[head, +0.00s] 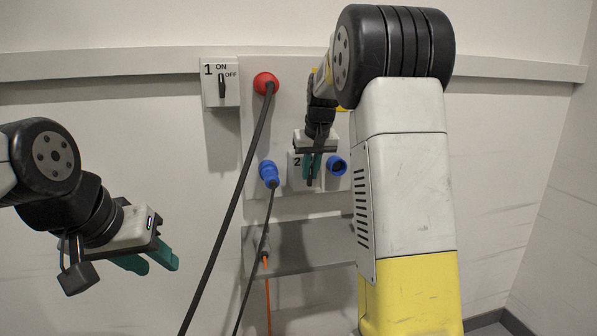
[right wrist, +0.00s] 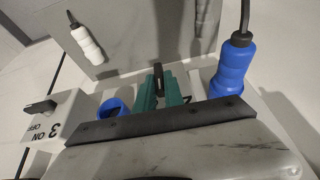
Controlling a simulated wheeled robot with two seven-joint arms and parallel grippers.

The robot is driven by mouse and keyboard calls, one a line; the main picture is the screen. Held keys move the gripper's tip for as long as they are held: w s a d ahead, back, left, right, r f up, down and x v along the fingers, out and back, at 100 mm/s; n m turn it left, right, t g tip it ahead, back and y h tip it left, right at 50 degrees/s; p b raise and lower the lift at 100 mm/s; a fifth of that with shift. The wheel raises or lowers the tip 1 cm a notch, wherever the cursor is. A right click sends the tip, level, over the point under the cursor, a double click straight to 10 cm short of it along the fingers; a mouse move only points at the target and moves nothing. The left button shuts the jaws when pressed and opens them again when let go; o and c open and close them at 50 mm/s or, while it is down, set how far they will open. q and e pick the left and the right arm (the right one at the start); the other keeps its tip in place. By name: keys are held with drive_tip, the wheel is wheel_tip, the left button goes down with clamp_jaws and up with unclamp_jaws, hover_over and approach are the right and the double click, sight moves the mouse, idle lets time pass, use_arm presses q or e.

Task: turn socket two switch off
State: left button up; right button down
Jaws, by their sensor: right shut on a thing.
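The socket two switch is a pale box (head: 294,178) marked 2, low on the wall panel, largely hidden by my gripper. My right gripper (head: 312,166) is in front of it, its teal fingers closed on the switch's black handle. In the right wrist view the gripper (right wrist: 160,92) has the dark handle (right wrist: 158,72) between its fingers. The handle's angle and the box's ON and OFF marks cannot be made out. My left gripper (head: 150,262) is open and empty, far left, away from the panel.
Switch 1 (head: 221,88) is at upper left, beside a red plug (head: 266,83) with a black cable. A blue plug (head: 268,173) and an empty blue socket (head: 336,166) flank switch two. Switch 3 (right wrist: 62,112) is close by. A grey shelf (head: 310,240) juts out below; a white connector (right wrist: 88,45) shows there.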

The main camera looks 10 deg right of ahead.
drive_tip(key=shift+d+f+m+t+y, duration=0.35)
drive_tip(key=shift+m+y, duration=0.4)
drive_tip(key=shift+y, duration=1.95)
drive_tip(key=shift+d+f+m+t+y, duration=0.35)
drive_tip(key=shift+m+y, duration=0.45)
drive_tip(key=shift+y, duration=1.9)
drive_tip(key=shift+d+f+m+t+y, duration=0.35)
drive_tip(key=shift+m+y, duration=0.4)
drive_tip(key=shift+y, duration=1.95)
drive_tip(key=c, duration=1.4)
unclamp_jaws()
drive_tip(key=shift+c, duration=0.2)
drive_tip(key=v, duration=0.7)
drive_tip(key=shift+d, duration=0.4)
drive_tip(key=shift+f, duration=0.1)
